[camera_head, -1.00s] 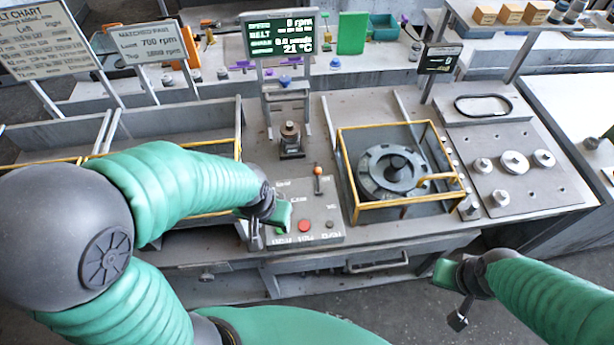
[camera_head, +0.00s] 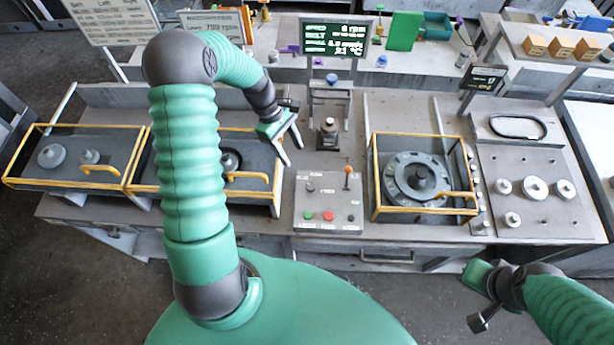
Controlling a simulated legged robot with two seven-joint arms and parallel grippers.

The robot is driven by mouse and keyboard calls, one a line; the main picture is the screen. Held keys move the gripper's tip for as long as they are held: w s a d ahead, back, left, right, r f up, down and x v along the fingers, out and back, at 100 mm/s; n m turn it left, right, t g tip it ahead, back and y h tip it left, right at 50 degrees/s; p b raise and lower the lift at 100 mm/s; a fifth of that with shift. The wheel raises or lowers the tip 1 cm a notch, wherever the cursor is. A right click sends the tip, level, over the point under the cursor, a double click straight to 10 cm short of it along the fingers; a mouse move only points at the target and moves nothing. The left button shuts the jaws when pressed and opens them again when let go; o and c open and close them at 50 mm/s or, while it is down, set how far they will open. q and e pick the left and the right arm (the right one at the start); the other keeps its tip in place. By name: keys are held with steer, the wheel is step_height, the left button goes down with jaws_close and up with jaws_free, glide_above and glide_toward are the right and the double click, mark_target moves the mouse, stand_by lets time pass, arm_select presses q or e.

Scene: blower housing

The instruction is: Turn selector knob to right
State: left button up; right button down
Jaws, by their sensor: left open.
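The control panel (camera_head: 327,203) is a light grey plate at the middle of the bench. A small dark knob (camera_head: 310,188) at its upper left may be the selector knob; its pointing direction is too small to read. The panel also carries an orange-tipped lever (camera_head: 347,180), a green button (camera_head: 308,215), a red button (camera_head: 328,216) and a small dark knob (camera_head: 351,217). My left gripper (camera_head: 290,146) is open and empty, up and left of the panel, apart from it. My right gripper (camera_head: 477,299) is low at the right, in front of the bench, away from the panel; its jaw gap is unclear.
A yellow-framed guard (camera_head: 424,134) surrounds a round housing right of the panel. More yellow-framed bays (camera_head: 75,128) stand left. A display (camera_head: 337,38) reading 0 rpm stands behind, with a small post device (camera_head: 328,132) before it. Space directly above the panel is clear.

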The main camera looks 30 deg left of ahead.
mark_target(310, 185)
arm_select(q)
steer(key=p+x, duration=0.4)
steer(key=x, duration=0.9)
steer(key=shift+d+f, duration=0.2)
steer(key=shift+d, duration=0.05)
steer(key=shift+f, duration=0.5)
steer(key=shift+d+r, duration=0.1)
steer(key=shift+d, duration=0.05)
jaws_close()
